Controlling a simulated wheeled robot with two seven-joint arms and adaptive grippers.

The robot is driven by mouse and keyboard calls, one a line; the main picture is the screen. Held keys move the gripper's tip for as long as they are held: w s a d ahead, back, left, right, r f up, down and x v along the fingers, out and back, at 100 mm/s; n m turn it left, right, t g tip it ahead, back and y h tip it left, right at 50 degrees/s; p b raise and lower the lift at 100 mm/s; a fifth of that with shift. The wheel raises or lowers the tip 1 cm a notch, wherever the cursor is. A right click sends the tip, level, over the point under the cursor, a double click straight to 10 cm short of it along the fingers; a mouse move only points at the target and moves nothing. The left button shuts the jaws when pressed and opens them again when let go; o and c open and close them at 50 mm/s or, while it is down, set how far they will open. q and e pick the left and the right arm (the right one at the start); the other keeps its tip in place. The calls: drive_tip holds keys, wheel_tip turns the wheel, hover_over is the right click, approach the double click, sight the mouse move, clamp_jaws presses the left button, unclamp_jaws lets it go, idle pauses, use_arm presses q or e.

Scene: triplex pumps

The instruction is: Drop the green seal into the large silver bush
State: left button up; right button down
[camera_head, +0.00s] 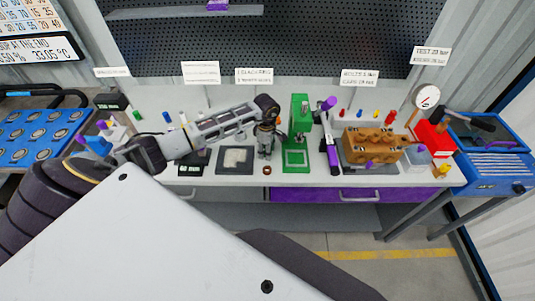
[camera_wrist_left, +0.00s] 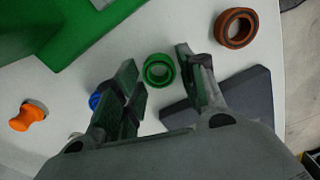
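The green seal (camera_wrist_left: 159,70), a small ring, lies on the pale bench in the left wrist view. My left gripper (camera_wrist_left: 154,58) is open, with one finger on each side of the seal in that view; I see no contact. In the head view my left gripper (camera_head: 266,151) points down over the bench, just left of the green press, and the seal is not discernible there. I cannot pick out the large silver bush in either view. My right gripper is not in view.
A copper-brown ring (camera_wrist_left: 236,28) lies near the bench's front edge. The green press (camera_head: 298,135) stands close to the gripper. A dark slab (camera_wrist_left: 230,92), an orange knob (camera_wrist_left: 28,117) and a blue piece (camera_wrist_left: 95,100) are nearby. A brown pump block (camera_head: 375,144) stands farther right.

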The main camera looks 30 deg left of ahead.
use_arm(q)
drive_tip(key=shift+c, duration=1.3)
drive_tip(key=shift+r, duration=0.2)
wheel_tip(320, 180, up, 18)
drive_tip(key=b, duration=0.3)
drive_tip(key=shift+f, duration=0.15)
drive_tip(key=shift+f, duration=0.15)
